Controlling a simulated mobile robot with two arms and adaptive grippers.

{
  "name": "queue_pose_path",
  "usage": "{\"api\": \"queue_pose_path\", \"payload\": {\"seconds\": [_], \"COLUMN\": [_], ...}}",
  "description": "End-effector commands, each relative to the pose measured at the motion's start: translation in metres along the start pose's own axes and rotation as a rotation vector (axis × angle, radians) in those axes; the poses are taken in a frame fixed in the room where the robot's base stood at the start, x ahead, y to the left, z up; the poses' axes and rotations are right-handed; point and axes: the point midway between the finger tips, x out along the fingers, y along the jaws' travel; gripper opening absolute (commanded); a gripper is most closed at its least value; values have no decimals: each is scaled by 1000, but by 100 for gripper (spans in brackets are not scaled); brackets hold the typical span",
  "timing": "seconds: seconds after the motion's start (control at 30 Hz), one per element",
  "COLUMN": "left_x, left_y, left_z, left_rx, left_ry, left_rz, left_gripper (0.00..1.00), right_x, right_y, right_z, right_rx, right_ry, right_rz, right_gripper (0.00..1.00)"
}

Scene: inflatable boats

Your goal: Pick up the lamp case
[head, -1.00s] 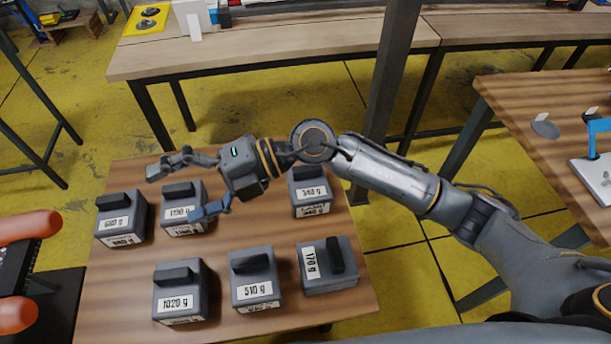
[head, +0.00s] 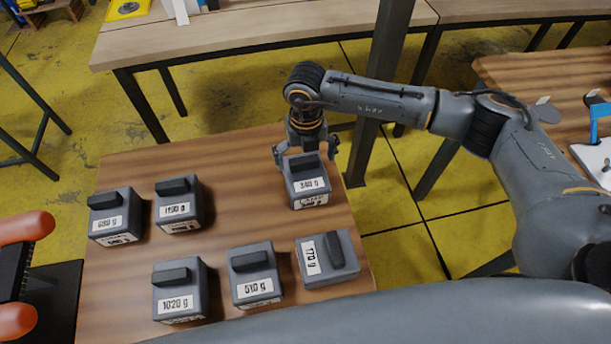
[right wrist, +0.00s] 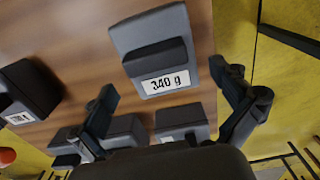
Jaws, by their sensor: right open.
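My right gripper (head: 306,158) points down over the box labelled 340 g (head: 310,186) at the table's back right. Its fingers are spread to either side of that box's far end. In the right wrist view the same box (right wrist: 162,84) lies ahead between the open fingers (right wrist: 172,100), apart from both. My left gripper is not in view.
Other boxes are labelled 1020 g (head: 180,292), 510 g (head: 254,277) and 170 g (head: 328,260), with two more at the left. Orange rounded tubes (head: 22,228) lie at the left edge. A dark post (head: 378,110) and a workbench (head: 250,28) stand behind.

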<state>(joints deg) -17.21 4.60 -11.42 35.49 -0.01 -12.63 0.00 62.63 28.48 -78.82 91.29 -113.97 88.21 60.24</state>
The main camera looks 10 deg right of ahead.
Motion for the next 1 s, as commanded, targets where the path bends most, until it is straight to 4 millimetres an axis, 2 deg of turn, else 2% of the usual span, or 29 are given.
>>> {"api": "queue_pose_path", "payload": {"seconds": [0.23,0.5,0.8,0.87,1.0], "left_x": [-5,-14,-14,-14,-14], "left_y": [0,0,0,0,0], "left_z": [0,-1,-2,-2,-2], "left_rx": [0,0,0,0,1], "left_ry": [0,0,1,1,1], "left_rz": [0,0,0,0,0], "left_gripper": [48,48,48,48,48], "right_x": [18,57,64,64,64], "right_y": [1,2,1,1,1], "right_z": [0,1,1,2,2], "right_rx": [-1,-2,-2,-2,-2], "right_ry": [1,2,-1,-1,0], "right_rz": [2,2,3,3,3], "right_gripper": [100,100,100,90,61]}}
